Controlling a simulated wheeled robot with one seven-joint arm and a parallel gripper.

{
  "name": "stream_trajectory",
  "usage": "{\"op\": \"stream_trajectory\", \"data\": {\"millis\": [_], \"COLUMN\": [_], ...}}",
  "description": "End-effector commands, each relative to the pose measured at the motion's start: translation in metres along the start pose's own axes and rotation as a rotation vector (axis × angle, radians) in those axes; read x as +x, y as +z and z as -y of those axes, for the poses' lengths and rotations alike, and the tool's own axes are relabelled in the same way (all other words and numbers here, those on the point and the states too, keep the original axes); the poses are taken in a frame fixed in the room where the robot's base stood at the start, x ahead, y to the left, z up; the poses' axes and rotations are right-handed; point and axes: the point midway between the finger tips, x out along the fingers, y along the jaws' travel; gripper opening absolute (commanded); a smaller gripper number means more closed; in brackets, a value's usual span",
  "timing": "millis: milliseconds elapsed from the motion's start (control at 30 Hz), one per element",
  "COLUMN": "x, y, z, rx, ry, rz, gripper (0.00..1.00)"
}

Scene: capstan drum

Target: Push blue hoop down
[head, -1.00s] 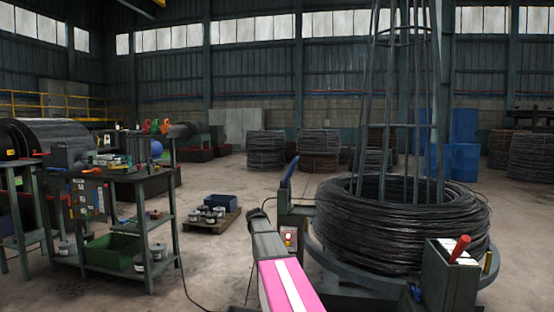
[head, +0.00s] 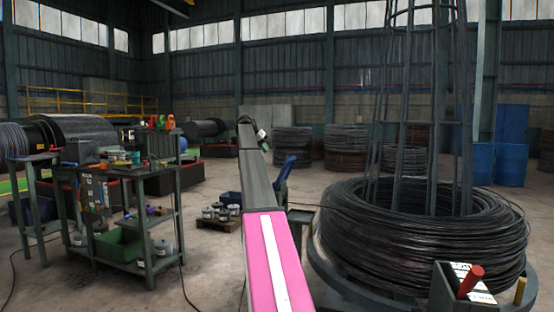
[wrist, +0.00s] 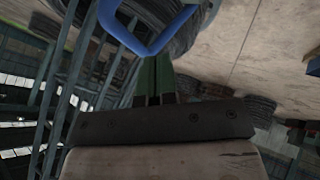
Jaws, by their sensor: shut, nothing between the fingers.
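The blue hoop (head: 285,172) stands up from a dark post just left of the wire coil, partly behind my arm. In the wrist view the blue hoop (wrist: 148,48) is a bent blue bar that crosses the top and comes to a rounded corner in front of the fingers. My gripper (wrist: 153,62) is shut and empty, with its two dark green fingers together. The fingertips appear close to that corner; I cannot tell whether they touch. In the head view my gripper (head: 262,134) is small, at the far end of my raised arm, higher in the picture than the hoop.
A large black wire coil (head: 420,235) sits around a tall frame on the right. A box with a red lever (head: 471,282) stands in front of it. A workbench with tools (head: 125,180) is at left. A pallet with pots (head: 217,222) lies on the floor between.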

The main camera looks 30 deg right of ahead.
Motion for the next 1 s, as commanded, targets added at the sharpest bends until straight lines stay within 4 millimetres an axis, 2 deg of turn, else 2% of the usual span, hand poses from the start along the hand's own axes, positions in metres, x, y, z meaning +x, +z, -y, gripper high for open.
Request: {"op": "stream_trajectory", "data": {"millis": [33, 100, 567, 767, 1000], "x": [-0.005, -0.008, -0.006, 0.009, 0.047], "y": [-0.009, -0.013, -0.014, -0.013, -0.013], "z": [-0.004, -0.008, -0.01, -0.01, -0.011], "rx": [0.012, 0.02, 0.022, 0.022, 0.022], "ry": [0.005, 0.01, 0.012, 0.013, 0.013], "rz": [-0.002, -0.003, -0.003, -0.002, -0.001], "gripper": [0.0, 0.0, 0.0, 0.0, 0.0]}}
